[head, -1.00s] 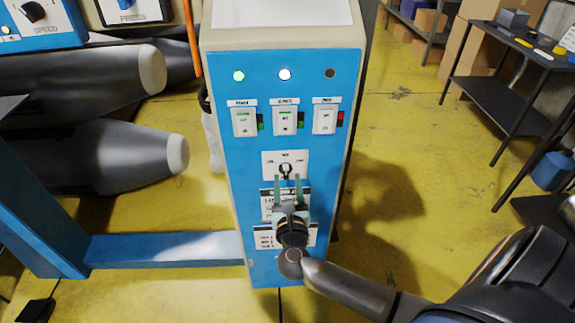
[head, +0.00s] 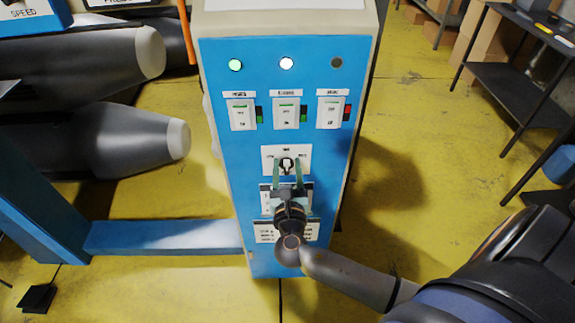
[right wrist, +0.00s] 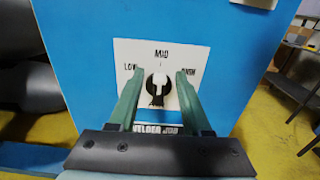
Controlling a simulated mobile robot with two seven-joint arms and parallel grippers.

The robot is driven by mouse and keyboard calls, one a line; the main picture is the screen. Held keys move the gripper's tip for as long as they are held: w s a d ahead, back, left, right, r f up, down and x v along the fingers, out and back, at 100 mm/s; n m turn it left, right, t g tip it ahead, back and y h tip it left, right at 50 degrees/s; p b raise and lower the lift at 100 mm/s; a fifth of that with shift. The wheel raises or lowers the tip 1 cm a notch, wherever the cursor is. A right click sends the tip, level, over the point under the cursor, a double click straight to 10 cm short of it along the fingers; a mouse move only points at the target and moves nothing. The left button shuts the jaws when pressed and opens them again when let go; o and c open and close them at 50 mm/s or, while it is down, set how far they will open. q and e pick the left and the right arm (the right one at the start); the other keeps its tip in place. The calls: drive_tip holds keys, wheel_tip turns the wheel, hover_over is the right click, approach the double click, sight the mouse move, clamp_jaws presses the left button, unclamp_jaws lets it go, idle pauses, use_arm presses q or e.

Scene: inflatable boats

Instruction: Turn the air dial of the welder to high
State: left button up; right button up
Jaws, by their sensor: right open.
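The welder (head: 225,180) is a tall blue-fronted cabinet in the middle of the head view. Its air dial (head: 287,166) is a small black knob on a white plate. In the right wrist view the dial (right wrist: 158,90) sits below MID, with LOW on the left and a partly covered label on the right. Which mark it points at is hard to tell. My right gripper (head: 289,172) is open, its two green fingers on either side of the dial; the fingers also show in the right wrist view (right wrist: 158,82). Contact with the knob cannot be made out. My left gripper is out of view.
Three rocker switches (head: 285,113) sit above the dial, under a green lamp (head: 235,65), a white lamp (head: 287,63) and a dark one. Grey inflatable tubes (head: 110,140) and a blue beam (head: 160,238) are on the left. A black table (head: 500,80) stands at right.

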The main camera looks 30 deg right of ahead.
clamp_jaws()
idle(0.3)
drive_tip(key=shift+s+f, duration=0.1)
drive_tip(key=shift+f, duration=0.05)
